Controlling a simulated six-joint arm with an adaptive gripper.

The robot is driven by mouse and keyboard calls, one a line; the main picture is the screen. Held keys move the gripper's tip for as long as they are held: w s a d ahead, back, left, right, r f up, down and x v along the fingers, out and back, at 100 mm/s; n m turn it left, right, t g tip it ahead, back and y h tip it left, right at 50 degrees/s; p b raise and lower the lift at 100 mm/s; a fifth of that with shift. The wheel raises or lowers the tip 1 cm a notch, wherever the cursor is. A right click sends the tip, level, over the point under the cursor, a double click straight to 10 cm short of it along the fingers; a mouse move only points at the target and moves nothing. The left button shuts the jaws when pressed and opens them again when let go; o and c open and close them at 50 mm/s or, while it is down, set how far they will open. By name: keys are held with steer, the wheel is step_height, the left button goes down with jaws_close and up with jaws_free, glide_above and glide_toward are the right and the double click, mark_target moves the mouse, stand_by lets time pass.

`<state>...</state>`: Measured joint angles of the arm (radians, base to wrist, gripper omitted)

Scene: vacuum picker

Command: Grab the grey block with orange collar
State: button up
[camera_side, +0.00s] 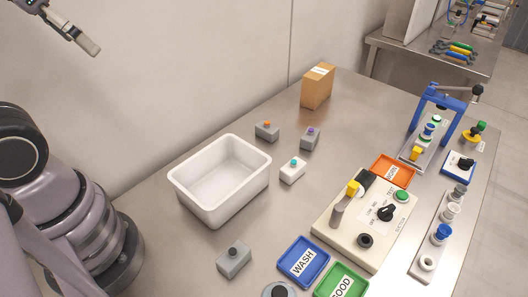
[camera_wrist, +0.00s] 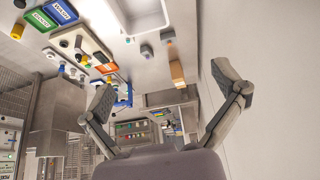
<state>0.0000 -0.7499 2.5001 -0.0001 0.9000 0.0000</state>
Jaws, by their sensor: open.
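The grey block with orange collar (camera_side: 267,132) stands on the metal table, behind the white bin, close to the wall. In the wrist view it appears to be the small grey block (camera_wrist: 168,36) near the top, by the cardboard box. My gripper (camera_side: 90,47) is at the upper left of the side view, high above the table and far from the block. In the wrist view my gripper (camera_wrist: 163,82) has its two fingers spread wide with nothing between them.
The white bin (camera_side: 178,185) stands left of the block. Near the block are a grey block with purple collar (camera_side: 310,139), a white block with teal collar (camera_side: 292,171) and a cardboard box (camera_side: 318,86). Another grey block (camera_side: 234,259) and a switch panel (camera_side: 340,245) stand further forward.

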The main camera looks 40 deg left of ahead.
steer(key=m+t+h, duration=0.2)
steer(key=t, duration=0.4)
glide_above(266, 124)
steer(key=s+a, duration=0.3)
steer(key=s, duration=0.8)
step_height(266, 124, down, 32)
steer(key=x, duration=0.7)
steer(key=shift+w+d+f, duration=0.15)
steer(key=shift+w+d, duration=0.1)
steer(key=shift+d+x, duration=0.15)
steer(key=shift+x, duration=1.3)
steer(key=shift+d+x, duration=0.15)
steer(key=shift+x, duration=1.35)
steer(key=c, duration=1.1)
